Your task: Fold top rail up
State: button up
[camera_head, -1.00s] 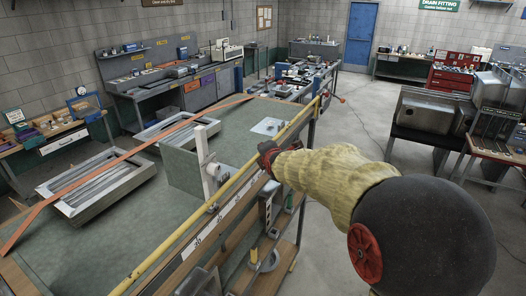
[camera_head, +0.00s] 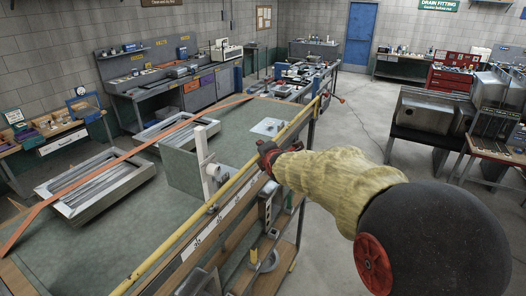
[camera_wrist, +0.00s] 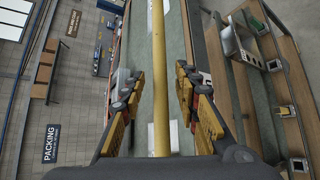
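The yellow top rail (camera_head: 235,182) runs along the right edge of the green-topped bench, from the lower left toward the back. My gripper (camera_head: 268,152) is at the rail's right side, near its middle. In the wrist view, the rail (camera_wrist: 158,45) passes lengthwise between the two fingers of my gripper (camera_wrist: 160,92). The fingers are open, with a visible gap on each side of the rail. I cannot tell how deep the rail sits between them.
A white upright post (camera_head: 205,165) stands on the bench left of the rail. Metal frames (camera_head: 97,187) and an orange strip (camera_head: 125,157) lie on the green bench top (camera_head: 120,240). Wooden shelves (camera_head: 268,277) hang below the rail. Open floor (camera_head: 345,115) lies right of the bench.

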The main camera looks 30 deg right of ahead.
jog(key=v, duration=1.1)
jog(key=s+a+f+m+g+y+b, duration=0.1)
jog(key=s+a+f+m+b, duration=0.3)
jog(key=s+f+b, duration=0.5)
jog(key=s+a+f+m+g+y+b, duration=0.1)
jog(key=s+a+f+m+g+b, duration=0.3)
jog(key=s+f+m+b, duration=0.5)
jog(key=s+a+f+m+g+y+b, duration=0.1)
jog(key=s+a+f+m+g+b, duration=0.1)
jog(key=s+a+f+m+b, duration=0.4)
jog(key=s+f+m+b, duration=0.1)
jog(key=s+f+b, duration=0.4)
jog(key=f, duration=0.9)
jog(key=shift+s, duration=1.05)
